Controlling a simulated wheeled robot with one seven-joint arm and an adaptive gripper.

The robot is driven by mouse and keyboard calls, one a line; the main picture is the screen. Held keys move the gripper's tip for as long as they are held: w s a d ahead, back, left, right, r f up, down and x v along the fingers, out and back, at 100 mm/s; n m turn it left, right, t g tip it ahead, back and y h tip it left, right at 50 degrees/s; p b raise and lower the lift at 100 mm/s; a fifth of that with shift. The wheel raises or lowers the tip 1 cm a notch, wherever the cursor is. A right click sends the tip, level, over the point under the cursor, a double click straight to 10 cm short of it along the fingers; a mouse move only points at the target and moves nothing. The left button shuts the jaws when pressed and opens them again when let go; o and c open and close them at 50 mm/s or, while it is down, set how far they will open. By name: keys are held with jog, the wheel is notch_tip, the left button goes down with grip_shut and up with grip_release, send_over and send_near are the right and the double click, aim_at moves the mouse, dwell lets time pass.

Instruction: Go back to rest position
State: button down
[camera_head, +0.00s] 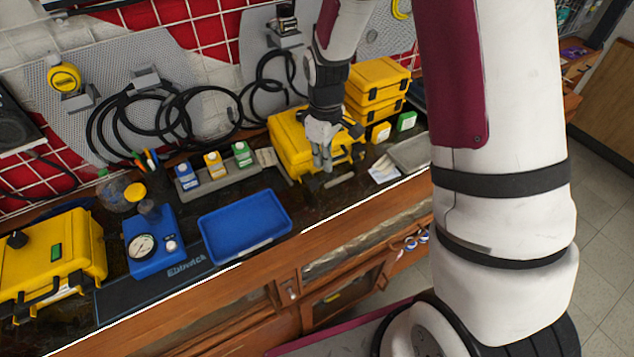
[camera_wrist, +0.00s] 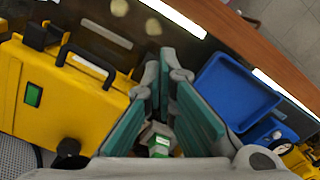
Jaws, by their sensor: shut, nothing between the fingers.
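My gripper (camera_head: 324,163) hangs fingers down over the bench, in front of the middle yellow case (camera_head: 290,145). In the wrist view my gripper's fingers (camera_wrist: 166,65) are close together and hold nothing. The same yellow case, with its dark handle, is to their left in that view (camera_wrist: 60,100). The blue tray (camera_head: 245,256) lies empty on the bench to the gripper's left; it is on the right in the wrist view (camera_wrist: 235,92). A small white and green item (camera_wrist: 160,145) shows low between the fingers, apparently behind them.
A blue regulator with a gauge (camera_head: 151,243) and another yellow case (camera_head: 55,262) stand at left. Small blue, yellow and green boxes (camera_head: 213,165) stand in a grey holder. Stacked yellow cases (camera_head: 377,82) are at right. Black hoses (camera_head: 200,118) hang behind. The bench edge (camera_head: 335,218) runs in front.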

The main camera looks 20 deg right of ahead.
dwell(0.4)
jog(key=s+r+m+t+b, duration=0.1)
jog(key=s+r+m, duration=0.15)
jog(key=r, duration=0.55)
jog(key=s+r+m+t+b, duration=0.1)
jog(key=s+r+t, duration=0.15)
jog(key=r, duration=0.65)
jog(key=s+r+m+t+b, duration=0.1)
jog(key=s+r+m, duration=0.3)
jog(key=s, duration=1)
notch_tip(320, 180, up, 4)
jog(key=shift+a+f+m+t, duration=0.1)
jog(key=shift+a+m+t, duration=0.25)
jog(key=shift+t, duration=0.2)
